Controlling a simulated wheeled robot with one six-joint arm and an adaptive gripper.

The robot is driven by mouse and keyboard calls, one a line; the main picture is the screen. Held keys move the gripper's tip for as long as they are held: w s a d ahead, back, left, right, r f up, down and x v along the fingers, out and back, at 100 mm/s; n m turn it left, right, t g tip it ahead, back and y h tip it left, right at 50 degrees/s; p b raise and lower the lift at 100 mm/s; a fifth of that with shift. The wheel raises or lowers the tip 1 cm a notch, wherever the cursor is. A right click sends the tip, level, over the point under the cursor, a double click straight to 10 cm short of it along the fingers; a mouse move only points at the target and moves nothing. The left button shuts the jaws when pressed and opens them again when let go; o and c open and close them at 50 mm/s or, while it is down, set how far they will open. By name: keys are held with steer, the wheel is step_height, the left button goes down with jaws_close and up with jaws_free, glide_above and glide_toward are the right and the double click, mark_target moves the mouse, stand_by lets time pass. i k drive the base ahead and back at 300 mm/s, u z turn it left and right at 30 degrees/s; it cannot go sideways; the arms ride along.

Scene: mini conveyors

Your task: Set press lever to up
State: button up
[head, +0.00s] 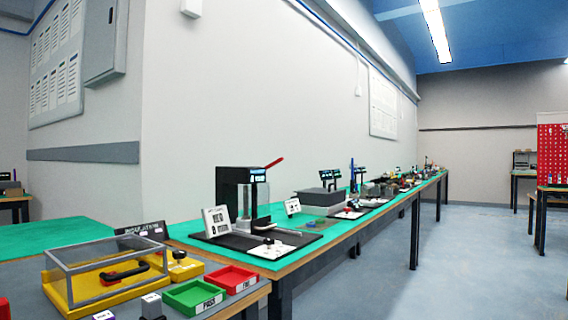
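A black press (227,188) stands on the green bench top, left of centre in the head view. A short red lever (274,162) sticks out from its top right and slants upward to the right. My gripper is not in view.
A clear box with a yellow base (65,288), a green tray (193,296) and a red tray (231,279) stand on the nearer bench. Other stations line the long green bench (345,223) to the right. The floor (480,260) on the right is clear.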

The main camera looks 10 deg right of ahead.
mark_target(278, 161)
steer(key=z, duration=0.45)
steer(key=i, duration=0.6)
steer(key=z, duration=0.35)
